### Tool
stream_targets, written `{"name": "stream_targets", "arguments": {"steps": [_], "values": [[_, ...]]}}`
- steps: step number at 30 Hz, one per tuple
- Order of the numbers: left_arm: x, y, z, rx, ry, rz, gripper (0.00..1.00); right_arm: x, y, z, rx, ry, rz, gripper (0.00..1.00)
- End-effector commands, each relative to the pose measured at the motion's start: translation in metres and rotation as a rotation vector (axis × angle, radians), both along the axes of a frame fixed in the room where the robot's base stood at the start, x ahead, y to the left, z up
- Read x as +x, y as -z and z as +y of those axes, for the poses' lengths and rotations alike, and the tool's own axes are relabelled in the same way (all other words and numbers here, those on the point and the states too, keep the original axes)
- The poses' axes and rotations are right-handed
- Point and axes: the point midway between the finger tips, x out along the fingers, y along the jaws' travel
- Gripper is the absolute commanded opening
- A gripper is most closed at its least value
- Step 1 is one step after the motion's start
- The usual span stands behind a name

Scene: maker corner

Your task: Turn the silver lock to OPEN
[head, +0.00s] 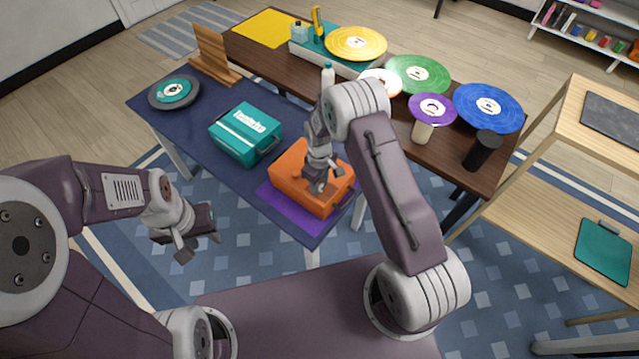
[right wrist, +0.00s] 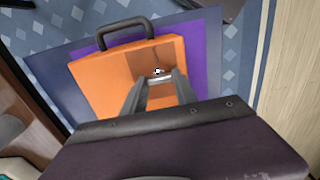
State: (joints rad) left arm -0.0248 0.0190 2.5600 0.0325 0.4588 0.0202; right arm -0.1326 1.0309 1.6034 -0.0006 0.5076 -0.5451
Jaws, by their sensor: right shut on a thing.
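An orange case (head: 288,192) lies on a purple mat (head: 283,213) at the near right end of the blue table. In the right wrist view the orange case (right wrist: 100,85) shows its dark handle (right wrist: 124,29) toward the top. The small silver lock (right wrist: 158,72) shows on its top face, right at my fingertips; its markings are too small to read. My right gripper (head: 318,186) points down at the case and is shut on the lock; its fingers also show in the right wrist view (right wrist: 160,82). My left gripper (head: 200,247) is open and empty, left of the table's near edge.
A teal case (head: 243,132) lies left of the orange one on the blue table (head: 190,125). A white bottle (head: 327,75), several coloured records and a dark cup (head: 482,150) stand behind. A wooden shelf unit (head: 560,125) is at right.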

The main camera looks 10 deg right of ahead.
Motion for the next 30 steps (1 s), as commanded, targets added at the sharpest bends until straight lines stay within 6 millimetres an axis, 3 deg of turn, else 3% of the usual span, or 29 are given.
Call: {"name": "stream_targets", "arguments": {"steps": [6,7,9,20,30], "values": [[0.0,0.0,0.0,0.0,0.0,0.0,0.36,0.0,0.0,0.0,0.0,-0.002,-0.001,0.0],[0.0,0.0,0.0,0.0,0.0,0.0,0.36,0.0,0.0,0.0,0.0,-0.002,-0.001,0.37],[0.0,0.0,0.0,0.0,0.0,0.0,0.36,0.0,0.0,0.0,0.0,-0.001,-0.001,0.56],[0.0,0.001,0.0,0.0,0.0,0.0,0.36,0.001,-0.005,0.0,0.0,0.0,-0.003,0.56],[0.0,0.01,0.0,0.0,0.0,0.0,0.36,0.001,-0.074,0.0,0.0,-0.001,-0.004,0.56]]}}
